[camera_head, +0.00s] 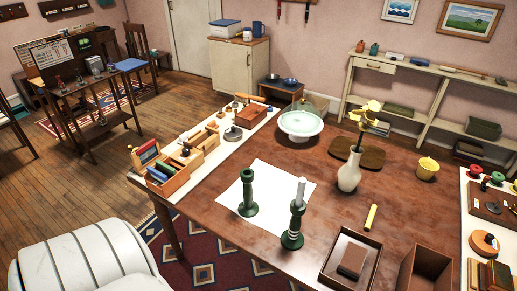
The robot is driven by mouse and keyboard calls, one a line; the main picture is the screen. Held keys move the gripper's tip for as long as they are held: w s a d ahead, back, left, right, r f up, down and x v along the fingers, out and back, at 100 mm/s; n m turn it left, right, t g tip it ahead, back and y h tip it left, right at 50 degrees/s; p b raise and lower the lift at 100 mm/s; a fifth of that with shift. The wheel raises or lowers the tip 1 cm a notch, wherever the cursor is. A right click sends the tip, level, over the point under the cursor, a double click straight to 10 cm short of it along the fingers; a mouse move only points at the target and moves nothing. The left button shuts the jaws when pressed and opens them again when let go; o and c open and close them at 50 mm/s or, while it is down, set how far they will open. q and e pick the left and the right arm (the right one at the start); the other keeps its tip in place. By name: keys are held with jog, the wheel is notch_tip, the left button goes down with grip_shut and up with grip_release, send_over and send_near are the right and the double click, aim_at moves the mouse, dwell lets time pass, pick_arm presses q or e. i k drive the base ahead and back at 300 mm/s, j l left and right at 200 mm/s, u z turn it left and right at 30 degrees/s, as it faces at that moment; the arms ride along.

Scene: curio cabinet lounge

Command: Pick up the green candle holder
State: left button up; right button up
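Two dark green candle holders stand upright on the brown table (330,215). The left candle holder (248,195) is empty at the top and stands on a white sheet (272,180). The right candle holder (295,228) stands nearer the front, by the sheet's lower right edge, and has a pale candle (301,190) in it. Neither of my grippers is in view, and nothing touches either holder.
Right of the holders are a yellow stick (371,218), a white vase (349,176) and a brown open box (350,262). A wooden organiser (172,181) lies left. A glass-covered cake stand (300,124) stands behind. A white padded shape (85,258) fills the lower left.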

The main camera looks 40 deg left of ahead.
aim_at(248, 208)
jog(key=u, duration=1.5)
